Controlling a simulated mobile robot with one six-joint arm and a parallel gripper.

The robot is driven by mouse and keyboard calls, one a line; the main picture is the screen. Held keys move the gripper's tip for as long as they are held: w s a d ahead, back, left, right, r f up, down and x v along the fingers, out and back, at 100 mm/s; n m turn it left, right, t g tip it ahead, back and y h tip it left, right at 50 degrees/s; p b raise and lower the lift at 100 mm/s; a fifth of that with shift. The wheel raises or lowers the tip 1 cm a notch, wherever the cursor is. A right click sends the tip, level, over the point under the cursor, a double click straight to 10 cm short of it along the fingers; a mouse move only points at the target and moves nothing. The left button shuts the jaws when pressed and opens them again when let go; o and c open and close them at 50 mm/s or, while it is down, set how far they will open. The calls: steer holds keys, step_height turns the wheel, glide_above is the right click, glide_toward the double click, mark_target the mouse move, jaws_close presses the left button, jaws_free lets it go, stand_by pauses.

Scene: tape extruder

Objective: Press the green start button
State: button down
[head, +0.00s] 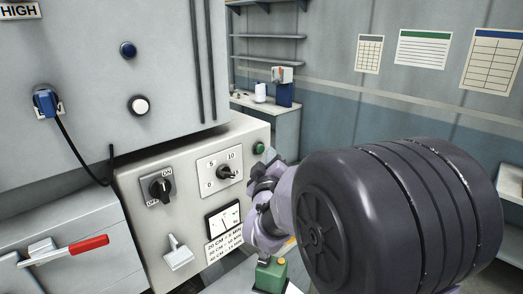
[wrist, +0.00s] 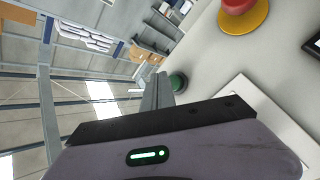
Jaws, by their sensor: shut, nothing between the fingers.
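The green button (head: 259,148) sits at the upper right of the light control panel (head: 135,185), right of the dial. My gripper (head: 269,155) is just right of it in the head view, its fingers shut and empty. In the wrist view the green button (wrist: 178,82) shows right beside the shut fingertips (wrist: 160,76), partly hidden by my gripper. I cannot tell whether the fingertips touch it.
The panel carries a black on/off switch (head: 160,188), a dial (head: 227,172) and a meter (head: 223,219). A red button on a yellow ring (wrist: 240,12) shows in the wrist view. A red-handled lever (head: 82,245) is at the lower left.

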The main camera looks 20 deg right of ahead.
stand_by(0.5)
steer(key=shift+w+a+b, duration=0.15)
steer(key=shift+w+b, duration=0.15)
steer(key=shift+w, duration=0.1)
steer(key=shift+w+a, duration=0.2)
steer(key=shift+w, duration=0.25)
stand_by(0.6)
steer(key=shift+s+d+b, duration=0.3)
steer(key=shift+s+b, duration=0.35)
steer(key=shift+s, duration=0.2)
steer(key=s, duration=0.1)
steer(key=s+d+b, duration=0.1)
steer(key=s, duration=0.1)
steer(key=s+b, duration=0.1)
steer(key=shift+s+d, duration=0.4)
stand_by(0.4)
